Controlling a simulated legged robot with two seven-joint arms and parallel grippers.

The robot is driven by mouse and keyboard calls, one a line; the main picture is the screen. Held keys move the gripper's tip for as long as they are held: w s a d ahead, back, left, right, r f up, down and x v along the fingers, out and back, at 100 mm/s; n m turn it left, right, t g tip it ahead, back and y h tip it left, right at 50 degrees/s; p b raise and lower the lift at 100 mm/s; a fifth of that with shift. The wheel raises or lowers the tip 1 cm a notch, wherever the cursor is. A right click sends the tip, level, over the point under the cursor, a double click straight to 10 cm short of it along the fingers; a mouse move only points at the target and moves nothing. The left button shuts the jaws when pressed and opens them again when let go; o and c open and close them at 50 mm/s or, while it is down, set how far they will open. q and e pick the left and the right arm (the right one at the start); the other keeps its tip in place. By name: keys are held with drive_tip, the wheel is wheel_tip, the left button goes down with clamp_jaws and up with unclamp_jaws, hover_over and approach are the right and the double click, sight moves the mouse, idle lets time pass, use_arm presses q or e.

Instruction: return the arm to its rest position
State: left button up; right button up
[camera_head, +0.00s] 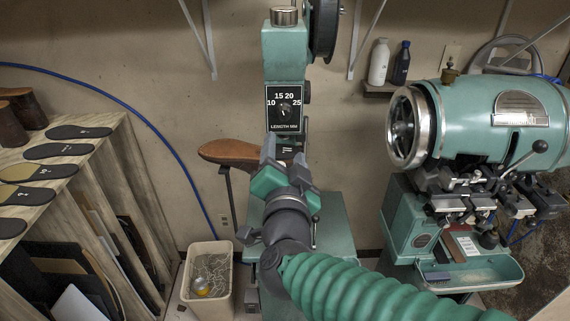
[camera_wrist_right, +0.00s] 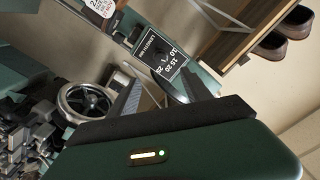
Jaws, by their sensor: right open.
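My right gripper (camera_head: 284,150) reaches in from the lower right on its green ribbed arm. It is in front of the green stitching machine (camera_head: 285,50), below its stitch length dial (camera_head: 285,108). In the right wrist view the two fingers of this gripper (camera_wrist_right: 163,88) stand apart with nothing held between them. The dial plate (camera_wrist_right: 160,62) shows just beyond the fingertips there; I cannot tell whether they touch the machine. The knob's pointer is too small to read surely. My left gripper is in neither view.
A brown shoe form (camera_head: 232,152) sits left of the gripper. A bin (camera_head: 208,280) stands on the floor. A wooden rack with soles (camera_head: 82,132) is at left. A large green machine (camera_head: 500,120) with a handwheel is at right. Bottles (camera_head: 379,62) stand on a wall shelf.

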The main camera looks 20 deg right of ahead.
drive_tip(key=shift+v, duration=1.1)
drive_tip(key=shift+f, duration=0.1)
wheel_tip(320, 180, down, 21)
drive_tip(key=a+n+g+y, duration=0.2)
drive_tip(key=n+g+y, duration=0.4)
drive_tip(key=n, duration=0.2)
drive_tip(key=s+d+f+n+g, duration=0.1)
drive_tip(key=s+d+f+g, duration=0.1)
drive_tip(key=s+f, duration=0.3)
drive_tip(key=s+d+f+n+g, duration=0.1)
drive_tip(key=s+d+f+g, duration=0.2)
drive_tip(key=s+f+g, duration=0.1)
drive_tip(key=s+d+f+n+g+h, duration=0.1)
drive_tip(key=s+d+f+g, duration=0.1)
drive_tip(key=s+f, duration=0.4)
drive_tip(key=shift+s+d+f+g, duration=0.2)
drive_tip(key=shift+s+f+g, duration=0.15)
drive_tip(key=shift+g, duration=0.05)
